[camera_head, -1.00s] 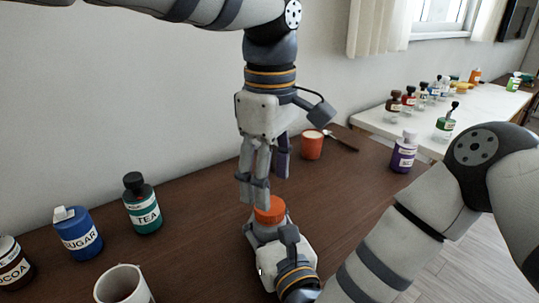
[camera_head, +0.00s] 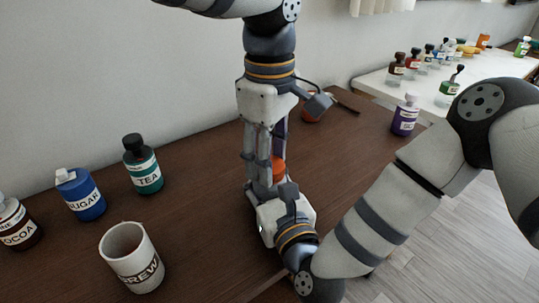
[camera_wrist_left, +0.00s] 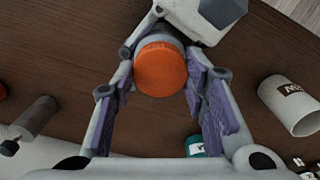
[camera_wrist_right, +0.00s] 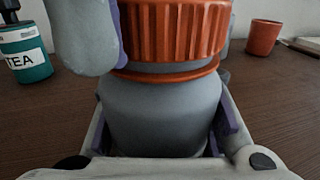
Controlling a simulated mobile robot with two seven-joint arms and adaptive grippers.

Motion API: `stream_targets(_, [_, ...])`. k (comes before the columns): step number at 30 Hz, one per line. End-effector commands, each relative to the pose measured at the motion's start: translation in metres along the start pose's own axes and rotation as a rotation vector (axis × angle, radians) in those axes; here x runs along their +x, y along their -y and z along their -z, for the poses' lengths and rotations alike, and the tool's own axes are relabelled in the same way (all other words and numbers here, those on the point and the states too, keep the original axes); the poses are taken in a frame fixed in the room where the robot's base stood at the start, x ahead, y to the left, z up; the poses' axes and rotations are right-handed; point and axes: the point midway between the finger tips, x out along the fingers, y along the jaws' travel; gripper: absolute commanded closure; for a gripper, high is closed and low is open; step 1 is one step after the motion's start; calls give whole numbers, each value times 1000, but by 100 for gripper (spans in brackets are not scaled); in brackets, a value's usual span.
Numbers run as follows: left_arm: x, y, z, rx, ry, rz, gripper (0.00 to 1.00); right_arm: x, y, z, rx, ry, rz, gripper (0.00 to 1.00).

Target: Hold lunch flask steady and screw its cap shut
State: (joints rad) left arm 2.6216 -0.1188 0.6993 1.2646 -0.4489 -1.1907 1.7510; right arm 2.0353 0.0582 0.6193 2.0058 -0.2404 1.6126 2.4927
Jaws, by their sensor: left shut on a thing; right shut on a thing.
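The lunch flask is a grey round-shouldered vessel (camera_wrist_right: 165,110) standing on the brown table. Its ribbed orange cap (camera_wrist_right: 172,28) sits on top, with a grey band and a thin orange ring below it. The cap also shows in the head view (camera_head: 279,168), partly hidden by fingers, and from above in the left wrist view (camera_wrist_left: 160,69). My left gripper (camera_head: 264,178) points down from above, shut on the cap with its fingers on either side. My right gripper (camera_wrist_right: 167,128) comes in low from the side and is shut on the flask body. Most of the flask is hidden in the head view.
A tea bottle (camera_head: 143,166), a sugar bottle (camera_head: 80,196), a cocoa bottle (camera_head: 17,224) and a white mug (camera_head: 132,258) stand to the left. A red cup (camera_head: 309,116) and a purple bottle (camera_head: 405,117) stand behind to the right. A white counter (camera_head: 380,85) holds several bottles.

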Motion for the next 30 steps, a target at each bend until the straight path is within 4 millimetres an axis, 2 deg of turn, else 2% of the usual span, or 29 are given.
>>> stream_targets(2, [0,0,0,129,-1,-1,93,0,0,0,0,0,0,100])
stream_targets(5, [0,0,0,447,-2,-1,93,0,0,0,0,0,0,100])
stream_targets(18, [2,0,0,2157,1,-3,93,0,0,0,0,0,-1,100])
stream_targets(21, [2,0,0,2467,-1,-3,93,0,0,0,0,0,-1,100])
stream_targets(24, [2,0,0,2675,-1,-2,93,0,0,0,0,0,-1,100])
stream_targets(28, [2,0,0,2661,-1,-1,93,0,0,0,0,0,-1,100])
stream_targets(29, [2,0,0,2661,-1,-1,57,0,0,0,0,0,-1,100])
stream_targets(30, [2,0,0,2660,-1,-1,48,0,0,0,0,0,-1,100])
